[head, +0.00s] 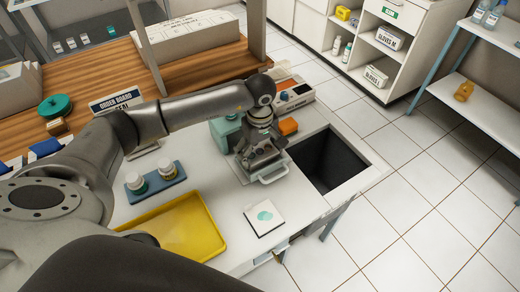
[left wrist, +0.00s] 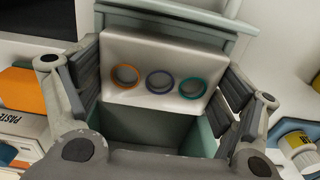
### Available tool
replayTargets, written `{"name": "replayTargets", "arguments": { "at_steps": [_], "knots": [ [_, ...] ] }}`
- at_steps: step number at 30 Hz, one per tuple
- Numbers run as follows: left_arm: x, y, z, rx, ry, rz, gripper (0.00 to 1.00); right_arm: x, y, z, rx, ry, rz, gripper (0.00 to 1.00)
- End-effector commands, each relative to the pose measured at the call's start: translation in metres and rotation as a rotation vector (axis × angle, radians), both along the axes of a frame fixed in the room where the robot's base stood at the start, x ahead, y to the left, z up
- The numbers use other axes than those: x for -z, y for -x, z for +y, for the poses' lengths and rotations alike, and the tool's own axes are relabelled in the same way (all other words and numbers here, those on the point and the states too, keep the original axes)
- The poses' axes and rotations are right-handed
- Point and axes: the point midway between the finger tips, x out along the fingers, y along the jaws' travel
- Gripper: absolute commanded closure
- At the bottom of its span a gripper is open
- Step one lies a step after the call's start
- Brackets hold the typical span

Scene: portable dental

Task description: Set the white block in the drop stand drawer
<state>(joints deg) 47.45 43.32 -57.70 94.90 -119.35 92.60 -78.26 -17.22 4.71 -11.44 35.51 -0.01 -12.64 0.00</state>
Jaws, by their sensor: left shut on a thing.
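The white block (left wrist: 150,102) has an orange, a blue and a green ring on its face. It fills the space between the fingers of my left gripper (left wrist: 158,80), which is shut on it. In the head view my left gripper (head: 262,158) points down over the drop stand, and the block is mostly hidden there. The teal drop stand (head: 224,130) stands on the white counter beside the square opening. Its drawer (head: 270,176) is pulled out, with a pale handle in front. In the wrist view the drawer's hollow (left wrist: 135,122) shows below the block. I cannot tell whether the block touches it.
A dark square opening (head: 328,160) lies right of the stand. An orange box (head: 288,126) sits close behind it. A yellow tray (head: 185,228), a blue rack (head: 155,186) with two jars and a white pad (head: 264,218) occupy the front counter.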

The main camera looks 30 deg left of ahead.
Motion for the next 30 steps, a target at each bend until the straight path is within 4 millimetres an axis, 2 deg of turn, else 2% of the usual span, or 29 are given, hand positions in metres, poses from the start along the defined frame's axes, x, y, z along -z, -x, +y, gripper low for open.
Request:
{"name": "replayTargets", "arguments": {
  "at_steps": [11, 12, 14, 25, 30],
  "knots": [
    [0.005, -0.001, 0.0, 0.0, 0.001, -0.003, 0.42, 0.006, 0.0, 0.002, 0.001, -0.002, 0.0, 0.6],
    [0.004, -0.001, 0.0, 0.0, 0.0, -0.002, 0.09, 0.004, 0.0, 0.002, 0.002, -0.003, 0.001, 0.6],
    [0.004, 0.0, 0.0, 0.0, 0.0, -0.002, 0.01, 0.004, 0.0, 0.003, 0.002, -0.003, 0.001, 0.6],
    [0.003, 0.0, 0.0, 0.0, 0.0, -0.002, 0.0, 0.003, 0.0, 0.003, 0.002, -0.004, 0.0, 0.6],
    [-0.006, -0.002, 0.0, 0.0, 0.001, -0.005, 0.0, 0.001, 0.0, 0.003, 0.002, -0.004, -0.001, 0.6]
  ]
}}
